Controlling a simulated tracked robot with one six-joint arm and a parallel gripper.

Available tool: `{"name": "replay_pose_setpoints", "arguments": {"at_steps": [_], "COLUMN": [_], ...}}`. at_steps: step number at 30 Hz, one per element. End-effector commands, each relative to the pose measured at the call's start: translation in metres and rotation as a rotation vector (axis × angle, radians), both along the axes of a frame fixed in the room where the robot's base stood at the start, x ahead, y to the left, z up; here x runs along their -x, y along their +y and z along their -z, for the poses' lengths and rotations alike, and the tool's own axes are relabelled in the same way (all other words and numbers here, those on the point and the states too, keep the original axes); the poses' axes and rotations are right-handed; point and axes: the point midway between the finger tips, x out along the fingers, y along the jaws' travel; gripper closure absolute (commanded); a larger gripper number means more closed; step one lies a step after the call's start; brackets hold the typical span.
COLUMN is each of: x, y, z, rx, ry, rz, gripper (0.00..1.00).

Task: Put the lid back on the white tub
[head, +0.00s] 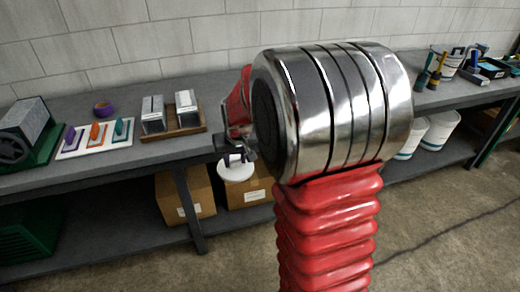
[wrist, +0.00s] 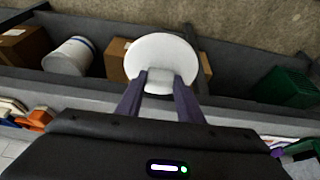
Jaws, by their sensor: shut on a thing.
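My gripper (head: 238,156) is shut on a round white lid (head: 236,173), held in the air in front of the bench edge. In the wrist view, my gripper's two fingers (wrist: 160,84) grip a small pale block at the edge of the lid (wrist: 162,52). White tubs with teal bands stand on the lower shelf at the right, one nearer my arm (head: 410,140) and one beside it (head: 438,131). One white tub (wrist: 68,57) shows at the left of the wrist view. Which tub the lid belongs to, I cannot tell.
Cardboard boxes (head: 185,196) sit on the lower shelf. My arm hides the middle of the bench.

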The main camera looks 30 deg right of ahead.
Motion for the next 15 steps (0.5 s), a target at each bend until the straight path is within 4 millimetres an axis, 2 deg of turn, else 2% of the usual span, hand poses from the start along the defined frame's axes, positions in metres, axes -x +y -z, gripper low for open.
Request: {"name": "replay_pose_setpoints", "arguments": {"at_steps": [1, 9, 12, 15], "x": [-0.005, -0.018, -0.019, -0.018], "y": [0.02, 0.115, 0.141, 0.158], "z": [0.006, 0.032, 0.038, 0.042], "rx": [-0.001, -0.001, -0.002, -0.002], "ry": [0.002, 0.0, -0.002, -0.001], "rz": [-0.03, -0.183, -0.229, -0.257], "gripper": [0.88, 0.88, 0.88, 0.88]}}
